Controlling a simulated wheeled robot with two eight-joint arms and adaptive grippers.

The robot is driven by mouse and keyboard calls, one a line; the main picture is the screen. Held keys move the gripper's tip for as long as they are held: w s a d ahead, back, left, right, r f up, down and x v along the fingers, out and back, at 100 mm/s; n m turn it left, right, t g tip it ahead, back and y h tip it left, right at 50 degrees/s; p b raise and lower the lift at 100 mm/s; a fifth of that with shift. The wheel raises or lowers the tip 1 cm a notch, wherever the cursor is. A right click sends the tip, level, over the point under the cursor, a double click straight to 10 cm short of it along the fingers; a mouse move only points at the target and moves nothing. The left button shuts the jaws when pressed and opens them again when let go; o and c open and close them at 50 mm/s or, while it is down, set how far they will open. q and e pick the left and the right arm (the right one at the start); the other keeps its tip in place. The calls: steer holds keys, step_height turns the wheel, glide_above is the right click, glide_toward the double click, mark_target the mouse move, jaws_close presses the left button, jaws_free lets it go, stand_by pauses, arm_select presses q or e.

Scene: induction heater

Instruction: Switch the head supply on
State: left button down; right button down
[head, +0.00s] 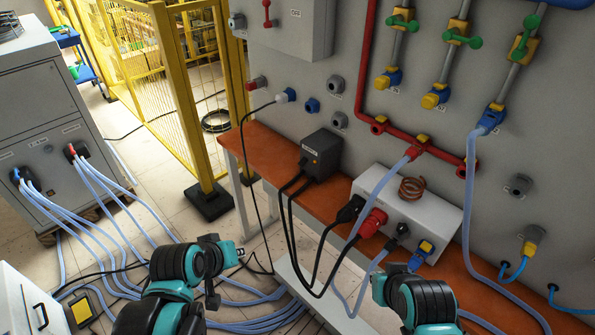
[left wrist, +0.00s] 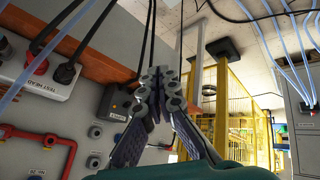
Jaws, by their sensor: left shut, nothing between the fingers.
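A white box with a copper coil (head: 400,212) sits on the orange bench; in the left wrist view it reads TEST HEAD (left wrist: 40,80). Black, red and blue plugs enter its front. A dark box (head: 322,150) with black cables stands farther left on the bench, and shows in the left wrist view (left wrist: 116,104).
A grey wall panel carries red pipe (head: 366,70), green-handled valves (head: 455,38) and a red lever (head: 267,14). A grey cabinet (head: 50,110) with hoses stands left. Yellow fencing (head: 180,90) is behind. Black cables (head: 300,240) hang before the bench; hoses cover the floor.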

arm_select(q)
steer(key=w+d+r+n+h+p, duration=0.15)
steer(key=w+d+n+h, duration=0.35)
steer(key=w, duration=0.8)
steer(key=n+t+h+p, duration=0.3)
steer(key=n+t+h, duration=0.3)
steer(key=n, duration=1.2)
glide_toward(303, 162)
step_height(303, 162, down, 3)
steer(key=s+a, duration=0.1)
steer(key=a, duration=0.1)
steer(key=shift+s+f+n+h, duration=0.15)
steer(key=shift+f+n+h, duration=0.3)
steer(key=shift+f, duration=0.2)
steer(key=b+x, duration=0.2)
steer(key=x, duration=0.6)
steer(key=shift+w+d, duration=0.2)
steer(key=shift+w, duration=0.1)
steer(key=shift+w+d+r+b, duration=0.2)
steer(key=shift+w+d+b, duration=0.15)
steer(key=shift+w+d, duration=0.1)
